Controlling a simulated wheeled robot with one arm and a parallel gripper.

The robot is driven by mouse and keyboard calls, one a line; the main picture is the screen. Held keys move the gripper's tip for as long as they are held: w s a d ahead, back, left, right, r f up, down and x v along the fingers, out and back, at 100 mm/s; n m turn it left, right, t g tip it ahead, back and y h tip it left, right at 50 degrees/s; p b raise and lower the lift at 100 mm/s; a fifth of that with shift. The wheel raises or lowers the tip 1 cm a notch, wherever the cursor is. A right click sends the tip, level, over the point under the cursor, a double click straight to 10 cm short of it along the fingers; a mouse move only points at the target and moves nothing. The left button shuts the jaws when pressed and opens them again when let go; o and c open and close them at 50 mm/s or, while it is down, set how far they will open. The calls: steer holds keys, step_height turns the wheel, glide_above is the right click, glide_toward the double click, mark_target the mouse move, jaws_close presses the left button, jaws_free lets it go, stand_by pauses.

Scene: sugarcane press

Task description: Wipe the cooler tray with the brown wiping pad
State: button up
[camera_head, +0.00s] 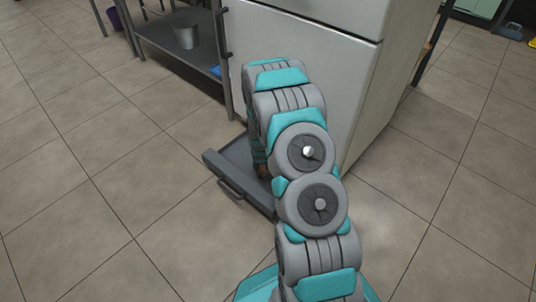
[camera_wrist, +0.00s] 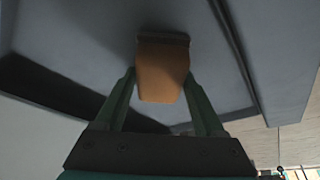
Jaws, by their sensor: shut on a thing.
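The brown wiping pad (camera_wrist: 162,78) is between the two green fingers of my gripper (camera_wrist: 160,88) in the wrist view. My gripper is shut on it. Beyond the pad is the grey inner face of the cooler tray (camera_wrist: 215,75), with its raised rim to the right. The pad's far edge is at the tray surface, but I cannot tell whether they touch. In the head view the dark grey tray (camera_head: 229,164) juts out low at the foot of the white cooler. My arm covers its right part and hides most of my gripper.
The white cooler (camera_head: 300,50) stands right behind the tray. A dark metal shelf (camera_head: 165,38) with a grey bucket (camera_head: 187,36) stands to its left. The tiled floor is clear at left, in front and at right.

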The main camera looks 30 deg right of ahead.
steer(key=shift+s+r, duration=0.15)
steer(key=shift+r, duration=0.15)
steer(key=shift+r+p, duration=0.95)
steer(key=shift+r, duration=2.8)
